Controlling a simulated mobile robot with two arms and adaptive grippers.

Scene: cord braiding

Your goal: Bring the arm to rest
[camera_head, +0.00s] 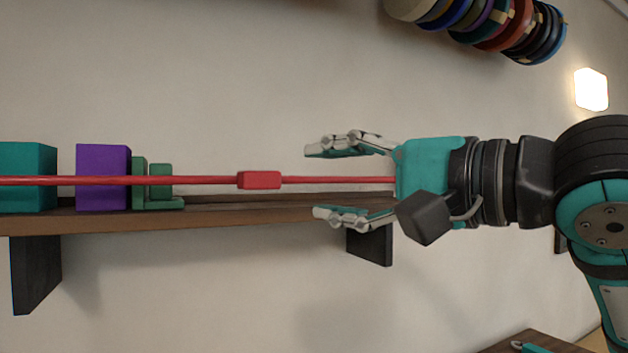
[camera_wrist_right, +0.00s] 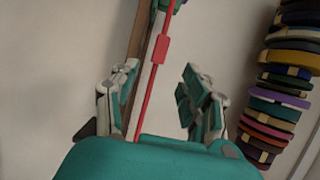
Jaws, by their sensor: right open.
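My right gripper (camera_head: 312,182) comes in from the right in the head view, its two fingers spread wide and pointing left. A taut red cord (camera_head: 210,180) runs level across the view and passes between the open fingers in the picture, without either finger closed on it. Its right end is hidden at the palm. A red block (camera_head: 259,180) sits on the cord, left of the fingertips. In the right wrist view the open fingers (camera_wrist_right: 152,92) stand either side of the cord (camera_wrist_right: 148,95), with the red block (camera_wrist_right: 161,49) beyond. My left gripper is not in view.
A wooden wall shelf (camera_head: 240,217) on dark brackets (camera_head: 35,272) carries a teal box (camera_head: 27,160), a purple box (camera_head: 101,165) and green pieces (camera_head: 160,190). Colourful spools (camera_head: 480,22) hang at the top. A table corner (camera_head: 535,341) shows at lower right. A lamp (camera_head: 591,90) glows.

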